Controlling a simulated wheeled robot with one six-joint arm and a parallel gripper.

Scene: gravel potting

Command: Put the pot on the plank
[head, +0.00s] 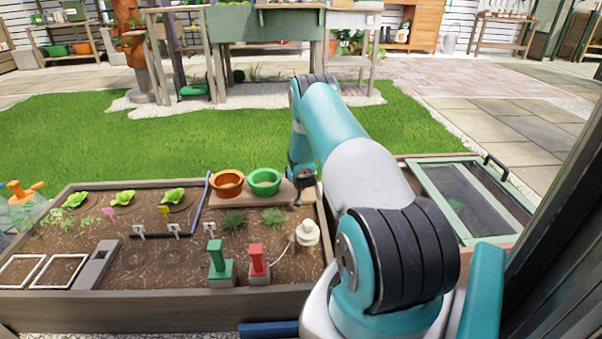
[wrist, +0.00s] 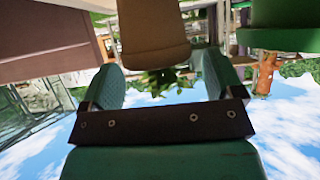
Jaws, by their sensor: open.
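In the head view an orange pot (head: 227,184) and a green pot (head: 264,182) stand side by side at the back of the planter bed. The wooden plank (head: 288,194) shows beside them, partly behind my arm. In the wrist view, which looks upside down, my gripper (wrist: 157,72) is open, a finger on each side. A brown pot (wrist: 152,30) shows beyond and between the fingers. I cannot tell whether they touch it. A green pot (wrist: 284,36) is at upper right. In the head view my arm hides most of the gripper and no brown pot shows.
A glazed cold frame (head: 470,200) stands at right. Grass lies behind the bed.

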